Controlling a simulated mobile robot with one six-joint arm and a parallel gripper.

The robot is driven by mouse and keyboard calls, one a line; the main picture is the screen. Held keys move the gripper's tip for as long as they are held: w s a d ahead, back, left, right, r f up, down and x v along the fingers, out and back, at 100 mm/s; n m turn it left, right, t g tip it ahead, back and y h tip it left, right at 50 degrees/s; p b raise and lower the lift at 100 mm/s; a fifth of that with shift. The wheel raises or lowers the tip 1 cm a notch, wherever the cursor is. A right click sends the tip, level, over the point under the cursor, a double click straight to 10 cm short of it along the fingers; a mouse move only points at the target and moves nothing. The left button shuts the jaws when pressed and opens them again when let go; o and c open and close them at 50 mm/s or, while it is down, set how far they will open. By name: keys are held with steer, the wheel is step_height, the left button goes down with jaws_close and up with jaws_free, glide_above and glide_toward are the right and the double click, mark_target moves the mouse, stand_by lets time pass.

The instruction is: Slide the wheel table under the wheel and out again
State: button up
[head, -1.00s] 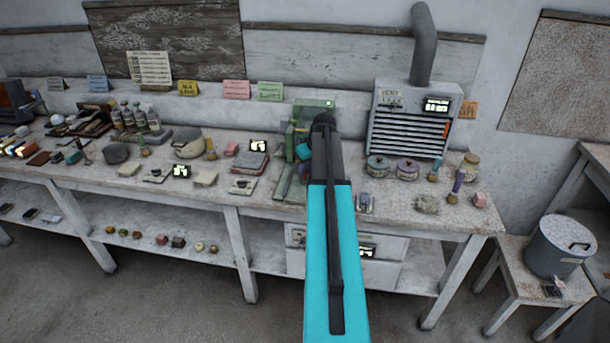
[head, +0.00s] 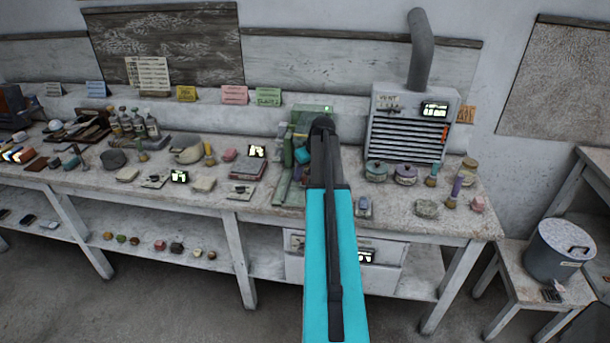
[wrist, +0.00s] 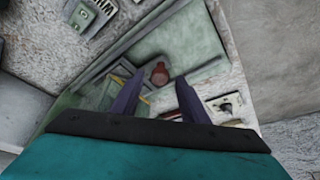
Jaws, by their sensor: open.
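A green machine (head: 288,158) stands on the bench, largely hidden behind my arm in the head view. The wrist view shows its green bed and panels (wrist: 190,45) from close by. A dark red round knob (wrist: 158,74) is on it, between and just beyond my fingertips. My gripper (wrist: 160,88) is open, with its two dark fingers apart and nothing seen between them. I cannot tell whether a finger touches the knob. The wheel and its table cannot be told apart clearly from these views.
A grey vented box with a pipe (head: 408,125) stands right of my arm, with lidded pots (head: 405,174) before it. Left are a book (head: 248,167), small blocks and bottles (head: 140,122). A stool with a grey drum (head: 556,250) stands at the right.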

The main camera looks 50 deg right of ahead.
steer(key=b+v, duration=0.3)
steer(key=v, duration=1)
steer(key=shift+s, duration=0.15)
